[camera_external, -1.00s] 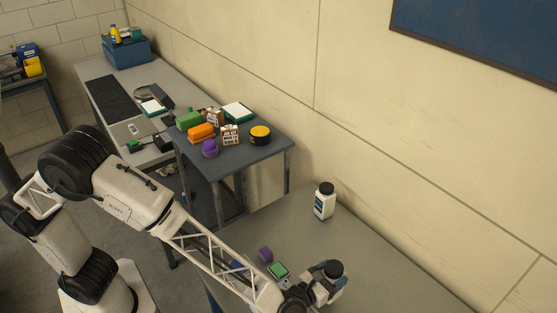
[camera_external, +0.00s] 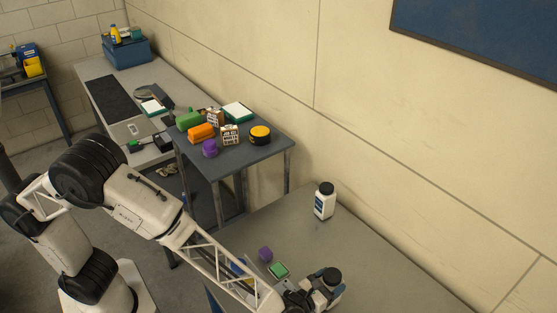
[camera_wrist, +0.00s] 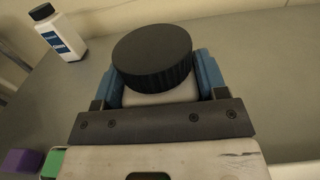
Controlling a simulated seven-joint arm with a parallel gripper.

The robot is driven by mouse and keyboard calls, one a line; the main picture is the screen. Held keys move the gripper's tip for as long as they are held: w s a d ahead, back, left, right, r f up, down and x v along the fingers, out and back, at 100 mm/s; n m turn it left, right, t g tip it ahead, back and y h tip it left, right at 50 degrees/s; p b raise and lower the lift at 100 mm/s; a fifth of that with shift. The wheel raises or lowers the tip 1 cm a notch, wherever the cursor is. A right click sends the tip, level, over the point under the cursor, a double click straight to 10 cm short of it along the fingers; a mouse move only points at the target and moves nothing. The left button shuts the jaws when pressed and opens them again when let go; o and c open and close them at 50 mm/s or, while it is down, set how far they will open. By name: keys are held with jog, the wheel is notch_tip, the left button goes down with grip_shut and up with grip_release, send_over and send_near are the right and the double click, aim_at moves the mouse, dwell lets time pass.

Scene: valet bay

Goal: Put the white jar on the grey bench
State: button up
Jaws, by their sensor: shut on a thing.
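The white jar with a broad black ribbed lid (camera_wrist: 153,57) sits between my fingers in the wrist view; only a little of its pale body shows below the lid. In the external view its black lid (camera_external: 332,274) shows at the bottom. My gripper (camera_external: 324,284) is shut on it, with blue finger pads on both sides (camera_wrist: 158,82). It is over the near grey table (camera_external: 385,270); I cannot tell whether the jar touches the top. A long pale grey bench (camera_external: 167,81) stands at the back left. A darker grey bench (camera_external: 262,153) stands between them.
A white bottle with a blue label (camera_external: 323,204) stands behind my gripper; the wrist view also shows it (camera_wrist: 60,38). A purple block (camera_external: 265,254) and a green block (camera_external: 279,270) lie left. The darker bench is crowded. The long bench holds a black mat (camera_external: 112,98) and a blue crate (camera_external: 127,51).

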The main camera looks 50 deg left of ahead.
jog(key=shift+f, duration=0.15)
jog(key=o, duration=1.2)
jog(key=shift+o, duration=0.2)
jog(key=shift+s, duration=0.15)
jog(key=s, duration=1.1)
jog(key=shift+s, duration=0.35)
jog(key=shift+o, duration=0.4)
